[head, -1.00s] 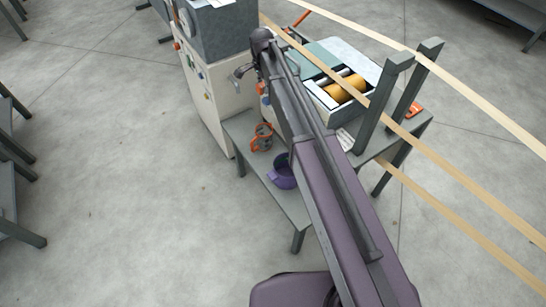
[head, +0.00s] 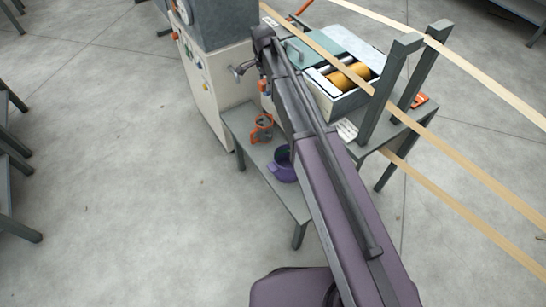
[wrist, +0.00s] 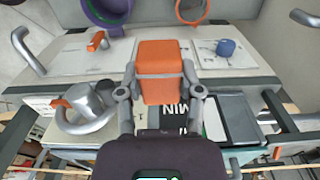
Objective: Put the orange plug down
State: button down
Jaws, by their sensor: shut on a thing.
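The orange plug (wrist: 161,58) is a blocky orange piece in the middle of the wrist view. My gripper (wrist: 160,80) is shut on it, with one grey finger on each side. The plug appears over the edge of a grey work surface; whether it touches anything below cannot be told. In the head view my arm hides most of the gripper, and I cannot make out the plug for certain.
Tan strips (head: 440,150) cross at right.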

jog(key=b, duration=2.9)
send_over(273, 149)
jog(key=s, duration=0.2)
notch_tip(273, 149, down, 31)
jog(key=shift+s, duration=0.15)
jog(key=shift+a+r, duration=0.1)
jog(key=shift+a, duration=0.05)
notch_tip(273, 149, down, 6)
jog(key=b, duration=0.6)
jog(key=shift+b, duration=0.35)
jog(key=shift+f+b, duration=1.9)
jog(key=shift+f, duration=0.1)
jog(key=shift+f, duration=0.15)
jog(key=shift+c, duration=1.3)
grip_release()
notch_tip(273, 149, up, 12)
jog(key=p, duration=1.2)
jog(key=shift+r, duration=0.2)
